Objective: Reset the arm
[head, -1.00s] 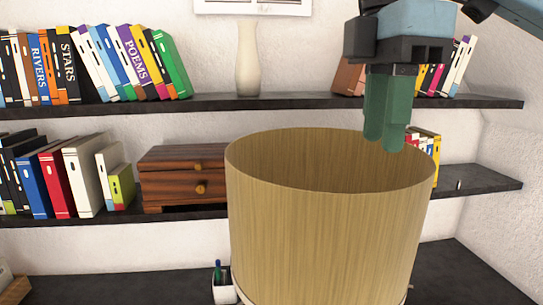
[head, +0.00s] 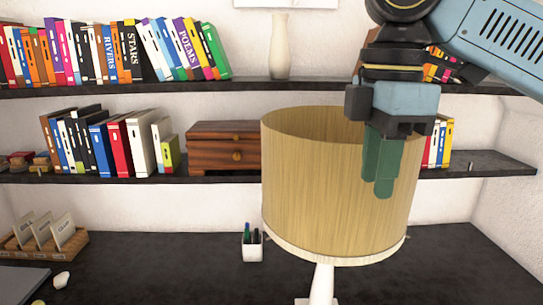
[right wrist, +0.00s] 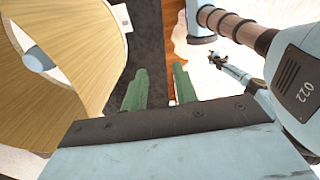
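My right gripper (head: 379,190) points down in the head view, in front of the right part of a large tan lampshade (head: 320,200). In the right wrist view its two green fingers (right wrist: 160,90) stand apart with an empty gap between them. The lampshade also fills the left of the right wrist view (right wrist: 75,50). I cannot tell whether the fingers touch the shade. My left gripper is not in the head view. A small arm end in the right wrist view (right wrist: 217,60) may be it, but it is too small to read.
The lamp stands on a black desk (head: 150,265) with a white pen cup (head: 252,247) and a wooden card holder (head: 45,240). Behind are two dark wall shelves with books, a wooden drawer box (head: 222,147) and a vase (head: 280,45). The desk's middle left is clear.

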